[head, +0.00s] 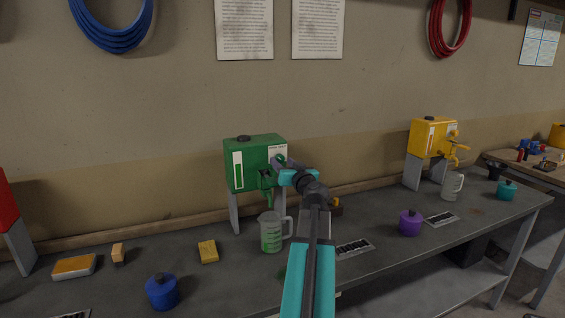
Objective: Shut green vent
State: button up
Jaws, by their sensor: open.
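The green oil drum (250,165) sits on grey legs on the workbench, left of centre, with a level gauge on its front and a black cap on top. A small green part, perhaps the vent knob (280,159), shows at the upper right of its front, mostly hidden by my gripper. My gripper (281,166) is open at that spot, in front of the drum. I cannot tell whether its fingers are around the knob or touch it. The green tap (266,183) hangs lower on the front. A clear jug (271,235) with green liquid stands below it.
A yellow drum (432,137) with an empty-looking jug (452,187) stands to the right; a red drum (6,212) is cut off at left. Blue (162,292), purple (410,223) and teal (507,190) pots and a yellow sponge (208,251) lie on the bench (225,285).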

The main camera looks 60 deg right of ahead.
jog(key=shift+w+d, duration=0.2)
jog(key=shift+w, duration=0.1)
jog(key=c, duration=1)
jog(key=shift+c, duration=0.2)
